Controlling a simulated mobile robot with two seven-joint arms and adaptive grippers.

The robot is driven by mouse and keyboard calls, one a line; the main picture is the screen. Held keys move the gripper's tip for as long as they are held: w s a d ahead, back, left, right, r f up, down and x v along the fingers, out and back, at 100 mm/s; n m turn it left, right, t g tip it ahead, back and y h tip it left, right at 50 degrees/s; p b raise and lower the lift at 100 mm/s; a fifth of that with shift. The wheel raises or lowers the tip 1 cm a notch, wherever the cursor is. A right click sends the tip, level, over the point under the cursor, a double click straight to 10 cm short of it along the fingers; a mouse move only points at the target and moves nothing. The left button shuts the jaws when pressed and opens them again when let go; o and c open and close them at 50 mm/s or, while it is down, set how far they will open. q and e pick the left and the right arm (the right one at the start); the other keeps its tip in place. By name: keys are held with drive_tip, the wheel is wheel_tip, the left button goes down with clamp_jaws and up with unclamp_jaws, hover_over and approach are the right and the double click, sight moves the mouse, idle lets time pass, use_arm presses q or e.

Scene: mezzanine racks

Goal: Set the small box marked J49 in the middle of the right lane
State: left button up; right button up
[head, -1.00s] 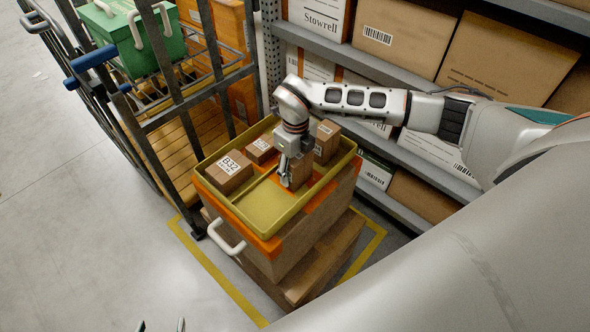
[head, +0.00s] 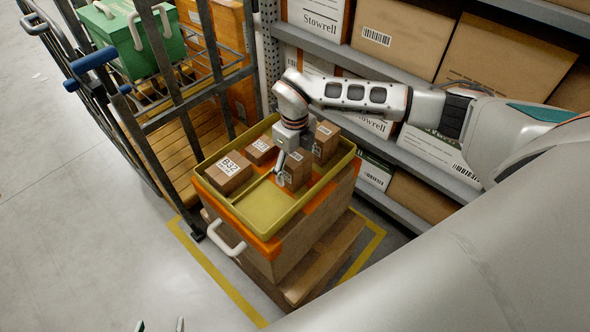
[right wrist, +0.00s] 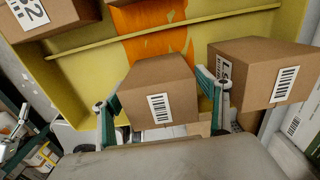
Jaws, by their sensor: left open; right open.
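A yellow tray (head: 267,207) with a low divider holds several small brown boxes. A box marked B32 (head: 231,172) and a flatter box (head: 261,151) are in its left lane. In the right lane, one box (head: 297,173) stands below my right gripper (head: 282,163) and another box (head: 326,143) stands behind it. No label reads clearly as J49. In the right wrist view, the open fingers of my right gripper stand either side of a barcoded box (right wrist: 158,88). I cannot tell whether they touch it. My left gripper (head: 160,326) is open at the bottom edge, only its tips showing.
The tray sits on an orange-rimmed carton with a white handle (head: 227,240). A wheeled cage (head: 150,120) with a green crate (head: 140,40) stands to the left. Shelves with large cartons (head: 391,32) are behind. The floor at left is clear.

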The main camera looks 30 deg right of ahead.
wheel_tip(320, 180, up, 10)
drive_tip(key=shift+p, duration=0.55)
drive_tip(key=shift+s, duration=0.1)
